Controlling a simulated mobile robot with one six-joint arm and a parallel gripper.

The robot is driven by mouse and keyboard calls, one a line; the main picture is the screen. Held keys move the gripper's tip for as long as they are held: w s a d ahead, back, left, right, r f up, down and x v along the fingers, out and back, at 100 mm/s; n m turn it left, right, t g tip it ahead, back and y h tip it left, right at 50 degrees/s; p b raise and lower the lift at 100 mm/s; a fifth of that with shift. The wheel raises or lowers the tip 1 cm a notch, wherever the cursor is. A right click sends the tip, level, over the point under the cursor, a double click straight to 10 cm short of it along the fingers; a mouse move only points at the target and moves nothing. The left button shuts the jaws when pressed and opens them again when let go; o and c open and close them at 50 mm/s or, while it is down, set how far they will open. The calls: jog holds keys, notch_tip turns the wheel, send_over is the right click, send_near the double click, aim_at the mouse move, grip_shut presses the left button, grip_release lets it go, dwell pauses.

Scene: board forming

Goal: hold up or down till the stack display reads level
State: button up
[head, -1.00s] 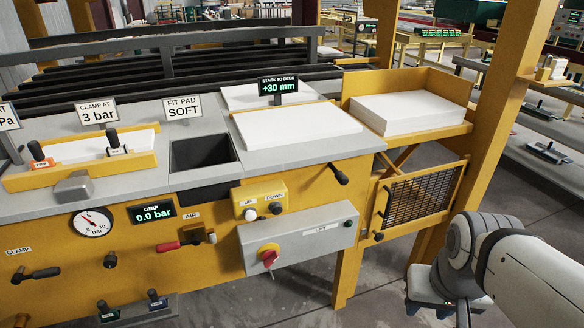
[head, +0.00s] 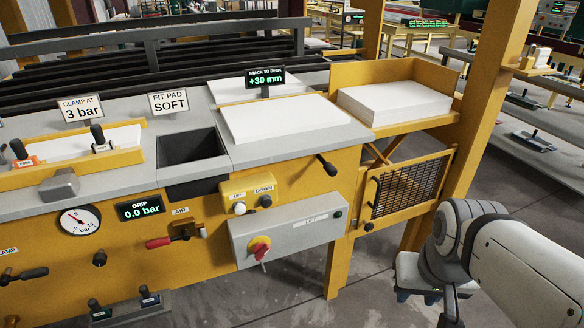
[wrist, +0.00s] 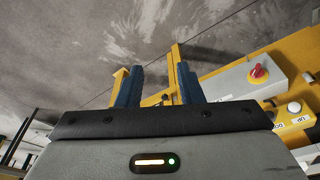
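The stack display (head: 265,78) reads "STACK TO DECK +30 mm" in green, above a white board stack (head: 280,118) on the deck. The yellow button box below carries a white UP button (head: 239,208) and a dark DOWN button (head: 265,201). In the head view my arm is at lower right; the fingers are hidden.
The grey LIFT box (head: 290,232) with a red knob (head: 260,248) sticks out below the buttons. A black-knobbed lever (head: 328,167) juts out above it. A mesh gate (head: 408,188) and yellow post stand at right. Open floor lies in front.

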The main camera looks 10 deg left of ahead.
grip_shut()
dwell(1.5)
